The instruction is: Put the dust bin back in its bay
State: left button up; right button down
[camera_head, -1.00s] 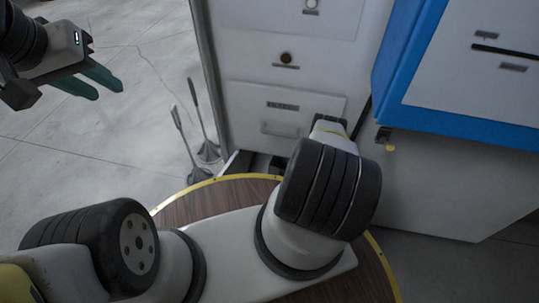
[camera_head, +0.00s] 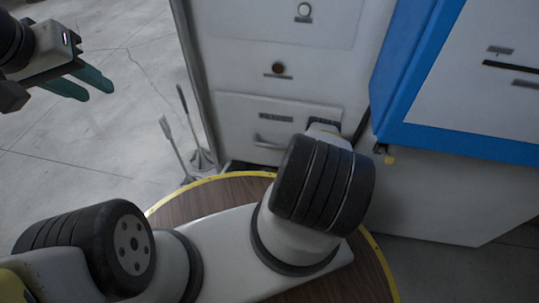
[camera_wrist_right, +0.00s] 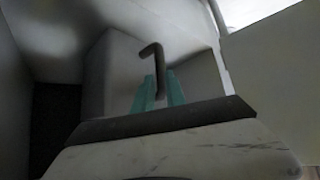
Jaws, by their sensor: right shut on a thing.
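A pale grey box front with a dark bent handle (camera_wrist_right: 153,62), which I take as the dust bin (camera_wrist_right: 112,72), fills the middle of the right wrist view. My right gripper (camera_wrist_right: 158,92) has its teal fingers on either side of that handle, shut on it. In the head view, my right arm hides this gripper and most of the bin's place low on the white cabinet (camera_head: 235,75). A dark gap shows left of the bin in the wrist view; how deep the bin sits cannot be told. My left gripper (camera_head: 82,84) is open and empty over the floor.
A labelled panel with a handle (camera_head: 272,143) is on the cabinet's lower front. A broom and dustpan set (camera_head: 195,150) stands left of the cabinet. A blue-edged cabinet (camera_head: 415,70) juts out at right.

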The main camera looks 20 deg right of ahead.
jog(key=shift+d+f, duration=0.1)
jog(key=shift+f, duration=0.25)
dwell(0.6)
jog(key=c, duration=1.3)
grip_release()
jog(key=v, duration=0.7)
jog(key=shift+s+r, duration=0.25)
jog(key=shift+s, duration=0.05)
